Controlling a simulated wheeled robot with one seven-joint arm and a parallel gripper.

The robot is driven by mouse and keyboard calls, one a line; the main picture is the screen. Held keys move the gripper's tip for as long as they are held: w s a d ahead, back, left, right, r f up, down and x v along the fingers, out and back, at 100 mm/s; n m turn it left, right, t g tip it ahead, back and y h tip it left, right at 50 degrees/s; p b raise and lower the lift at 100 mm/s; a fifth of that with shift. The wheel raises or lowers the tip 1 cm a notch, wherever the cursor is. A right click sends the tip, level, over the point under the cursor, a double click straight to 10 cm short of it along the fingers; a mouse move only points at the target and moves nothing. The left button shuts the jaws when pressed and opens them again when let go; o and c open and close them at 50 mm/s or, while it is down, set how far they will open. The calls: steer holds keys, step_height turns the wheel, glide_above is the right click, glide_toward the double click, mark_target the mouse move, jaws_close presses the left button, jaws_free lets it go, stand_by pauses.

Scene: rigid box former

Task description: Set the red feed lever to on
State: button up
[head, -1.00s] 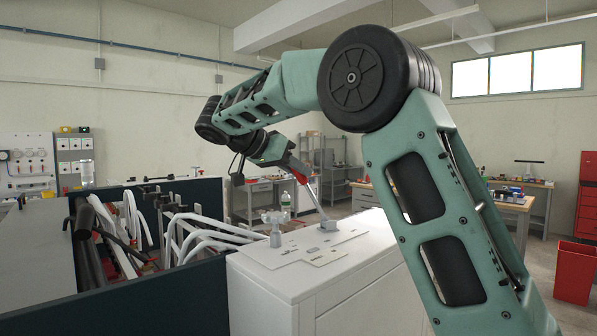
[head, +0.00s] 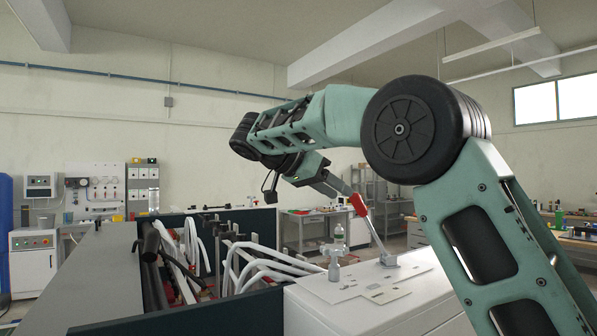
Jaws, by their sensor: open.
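The red feed lever (head: 358,205) has a red grip on a thin grey shaft. The shaft rises from a small grey mount on a white cabinet top (head: 330,291) and leans up and to the left in the head view. My gripper (head: 345,192) is open just up and left of the red grip, its grey fingers pointing down toward it. I cannot tell whether the fingers touch the grip. Any on or off marking is too small to read.
To the left, a dark-walled bin (head: 262,226) holds white and black tubes. Workbenches and wall panels are farther back.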

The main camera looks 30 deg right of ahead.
steer(key=p+v, duration=0.2)
steer(key=v, duration=0.9)
steer(key=shift+p, duration=0.4)
steer(key=shift+a, duration=0.15)
steer(key=s+a+f+n+t+y+b, duration=0.1)
steer(key=s+a+f+n+y, duration=0.15)
steer(key=f+n, duration=0.35)
steer(key=s+a+f+n+y, duration=0.2)
steer(key=a+f+n, duration=0.15)
steer(key=f, duration=0.35)
steer(key=s+a+f+n+t+y+b, duration=0.1)
steer(key=s+a+f+n+y, duration=0.15)
steer(key=f+n, duration=0.35)
steer(key=s+a+f+n+y, duration=0.2)
steer(key=s+a+f+n, duration=0.1)
steer(key=s+f, duration=0.6)
steer(key=s+a+f+n+y+b, duration=0.1)
steer(key=s+a+f+n+y, duration=0.2)
steer(key=s, duration=1.4)
step_height(320, 180, down, 7)
steer(key=n, duration=0.3)
steer(key=shift+s+f+g, duration=0.15)
steer(key=shift+s+g, duration=0.1)
steer(key=shift+g, duration=0.15)
